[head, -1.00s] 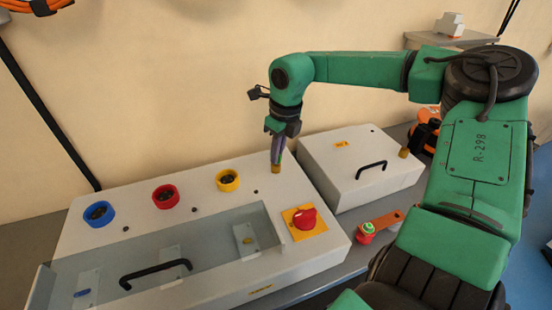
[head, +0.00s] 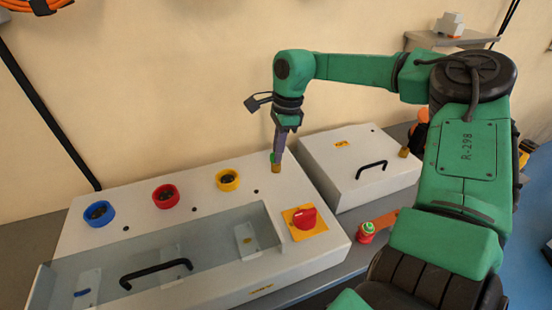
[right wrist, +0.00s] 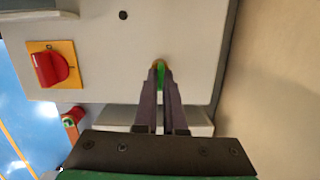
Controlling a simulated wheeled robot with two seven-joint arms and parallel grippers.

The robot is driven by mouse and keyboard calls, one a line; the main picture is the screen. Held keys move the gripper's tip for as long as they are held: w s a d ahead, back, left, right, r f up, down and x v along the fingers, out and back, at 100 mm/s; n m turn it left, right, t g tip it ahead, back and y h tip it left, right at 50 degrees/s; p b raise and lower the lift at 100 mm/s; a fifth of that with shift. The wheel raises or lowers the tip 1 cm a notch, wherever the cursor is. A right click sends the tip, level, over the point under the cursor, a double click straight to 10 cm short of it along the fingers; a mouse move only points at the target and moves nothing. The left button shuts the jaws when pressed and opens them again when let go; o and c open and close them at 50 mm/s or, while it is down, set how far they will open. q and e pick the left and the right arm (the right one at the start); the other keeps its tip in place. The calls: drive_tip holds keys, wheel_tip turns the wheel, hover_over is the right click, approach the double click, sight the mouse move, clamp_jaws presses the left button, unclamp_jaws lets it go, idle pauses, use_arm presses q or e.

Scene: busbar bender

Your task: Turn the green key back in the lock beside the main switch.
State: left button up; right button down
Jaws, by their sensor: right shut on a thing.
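The green key (right wrist: 160,73) stands in the brass lock (head: 276,169) at the right end of the white panel's top. My right gripper (right wrist: 161,68) is shut on the green key, fingers pointing down to the lock; a bit of green also shows beside its fingertips in the head view. The fingers hide most of the key, so its exact angle is hard to tell. The main switch (head: 305,218) is a red knob on a yellow plate, nearer the panel's front right; it also shows at the left of the right wrist view (right wrist: 50,68). My left gripper is not in view.
Blue (head: 99,213), red (head: 166,196) and yellow (head: 228,180) ringed sockets line the panel's back. A clear cover with a black handle (head: 156,272) lies in front. A second white box (head: 345,180) stands close on the right.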

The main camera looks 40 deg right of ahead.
drive_tip(key=shift+n, duration=0.5)
drive_tip(key=c, duration=1.4)
unclamp_jaws()
drive_tip(key=shift+n, duration=0.6)
drive_tip(key=o, duration=0.5)
drive_tip(key=r, duration=0.4)
drive_tip(key=d+r, duration=0.1)
drive_tip(key=r, duration=0.4)
drive_tip(key=d+r, duration=0.1)
drive_tip(key=r, duration=0.4)
drive_tip(key=shift+s+d+r+b, duration=0.1)
drive_tip(key=shift+s+r+b, duration=0.15)
drive_tip(key=shift+b, duration=0.15)
drive_tip(key=shift+f, duration=0.1)
